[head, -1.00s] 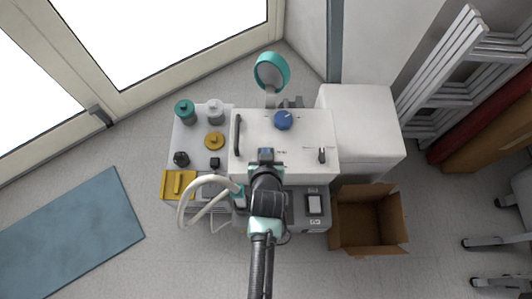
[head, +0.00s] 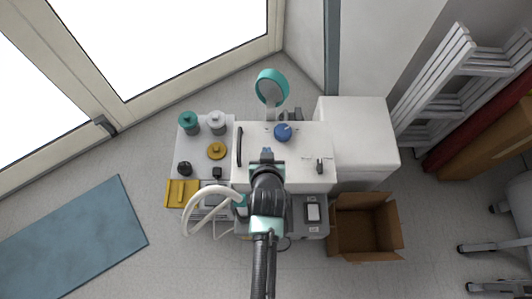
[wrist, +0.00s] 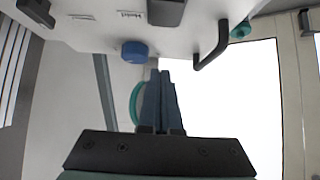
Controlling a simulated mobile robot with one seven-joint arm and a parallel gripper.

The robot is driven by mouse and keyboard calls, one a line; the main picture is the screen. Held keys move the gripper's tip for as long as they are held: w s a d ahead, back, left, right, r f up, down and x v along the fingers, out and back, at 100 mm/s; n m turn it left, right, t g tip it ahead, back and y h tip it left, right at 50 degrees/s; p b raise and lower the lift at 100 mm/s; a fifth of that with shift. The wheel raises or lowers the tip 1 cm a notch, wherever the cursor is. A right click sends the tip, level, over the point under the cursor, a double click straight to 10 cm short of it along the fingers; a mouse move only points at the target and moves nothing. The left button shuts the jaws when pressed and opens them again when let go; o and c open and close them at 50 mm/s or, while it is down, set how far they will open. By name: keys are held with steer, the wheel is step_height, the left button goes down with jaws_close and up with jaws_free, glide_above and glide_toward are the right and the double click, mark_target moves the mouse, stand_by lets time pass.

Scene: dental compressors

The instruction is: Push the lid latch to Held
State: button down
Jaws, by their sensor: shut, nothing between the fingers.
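The white cabinet top (head: 300,170) carries a blue round knob (head: 283,132), a dark bar handle (head: 239,147) and a small dark lever (head: 320,166). In the wrist view, a dark latch-like block (wrist: 166,11) sits at the top edge beside a small printed label that seems to read Held; it is partly cut off. In the head view my arm hides that spot. My gripper (head: 267,153) is over the white top, below the blue knob in the picture. In the wrist view my gripper (wrist: 160,72) is shut and empty, its tips near the blue knob (wrist: 135,52). I cannot tell whether they touch anything.
A pale hose (head: 200,205) curves left of my arm. A round teal-rimmed mirror (head: 271,88) stands behind. An open cardboard box (head: 365,230) is at right.

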steer(key=w+r+p+v, duration=0.1)
steer(key=p+v, duration=0.1)
steer(key=v, duration=0.6)
steer(key=shift+s+r, duration=0.2)
steer(key=shift+s, duration=0.1)
steer(key=w+d+r+t, duration=0.1)
steer(key=w+r+t, duration=0.25)
steer(key=r, duration=0.85)
steer(key=w+r+t, duration=0.2)
steer(key=w+r, duration=0.2)
steer(key=r, duration=0.8)
steer(key=w+d+r+t, duration=0.1)
steer(key=w+r+t, duration=0.25)
steer(key=r, duration=0.85)
steer(key=s+a+r+t+p, duration=0.1)
steer(key=s+r+t, duration=0.3)
steer(key=r, duration=0.7)
steer(key=s+a+r+t, duration=0.15)
steer(key=s+r, duration=0.45)
steer(key=r, duration=0.6)
steer(key=s+r+t+p, duration=0.1)
steer(key=s+r+t, duration=0.25)
steer(key=r, duration=0.75)
step_height(320, 180, up, 14)
steer(key=p, duration=1.4)
steer(key=shift+f, duration=0.2)
steer(key=shift+d, duration=0.1)
